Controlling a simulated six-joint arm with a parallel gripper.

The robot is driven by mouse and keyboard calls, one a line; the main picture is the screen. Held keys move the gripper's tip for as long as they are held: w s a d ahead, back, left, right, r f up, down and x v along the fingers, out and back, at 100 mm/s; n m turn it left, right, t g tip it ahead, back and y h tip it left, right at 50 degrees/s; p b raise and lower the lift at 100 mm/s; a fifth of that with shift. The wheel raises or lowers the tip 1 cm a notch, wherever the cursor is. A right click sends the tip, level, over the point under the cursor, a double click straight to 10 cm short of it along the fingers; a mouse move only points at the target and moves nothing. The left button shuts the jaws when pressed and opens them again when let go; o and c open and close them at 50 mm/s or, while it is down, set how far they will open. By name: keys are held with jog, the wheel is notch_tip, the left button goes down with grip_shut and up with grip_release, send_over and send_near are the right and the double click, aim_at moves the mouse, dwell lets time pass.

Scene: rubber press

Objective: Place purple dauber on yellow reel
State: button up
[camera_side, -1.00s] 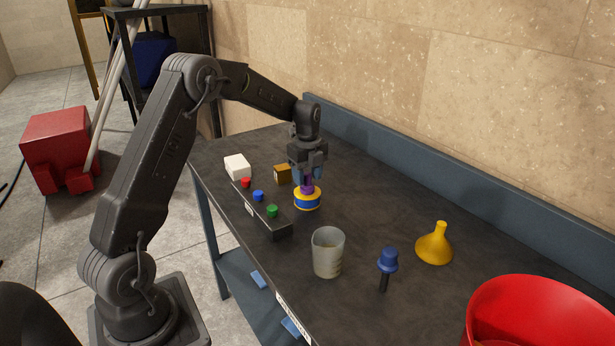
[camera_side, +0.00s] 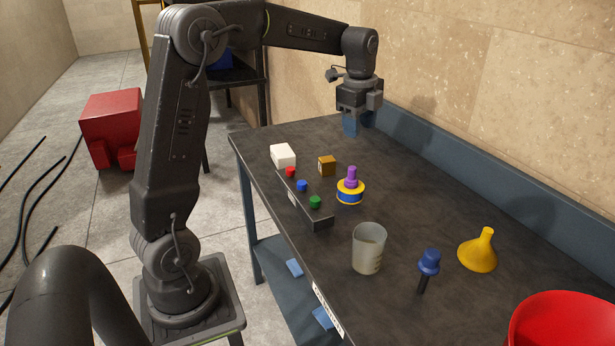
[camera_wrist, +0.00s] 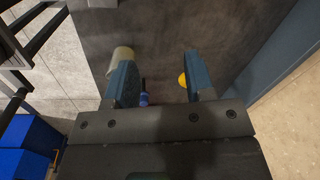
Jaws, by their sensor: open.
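The purple dauber (camera_side: 351,176) stands upright on top of the yellow reel (camera_side: 350,192), which has a blue band around its middle and sits on the dark table. My gripper (camera_side: 358,125) is open and empty. In the side view it hangs well above the table, behind the reel and near the wall. In the wrist view my gripper (camera_wrist: 157,80) shows its two blue fingers spread apart with nothing held between them. I cannot make out the dauber or reel in the wrist view.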

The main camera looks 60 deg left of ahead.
jog(key=s+d+r+n+t, duration=0.3)
jog(key=s+d+n, duration=0.5)
jog(key=s+d, duration=0.45)
jog(key=s+d+f+n, duration=0.2)
jog(key=s+n, duration=0.1)
jog(key=s, duration=0.2)
jog(key=s+d+f+n+t, duration=0.1)
jog(key=s+f+n, duration=0.1)
jog(key=s, duration=0.3)
jog(key=shift+s+d+f+n, duration=0.25)
jog(key=shift+d+n, duration=0.15)
jog(key=shift+n, duration=0.3)
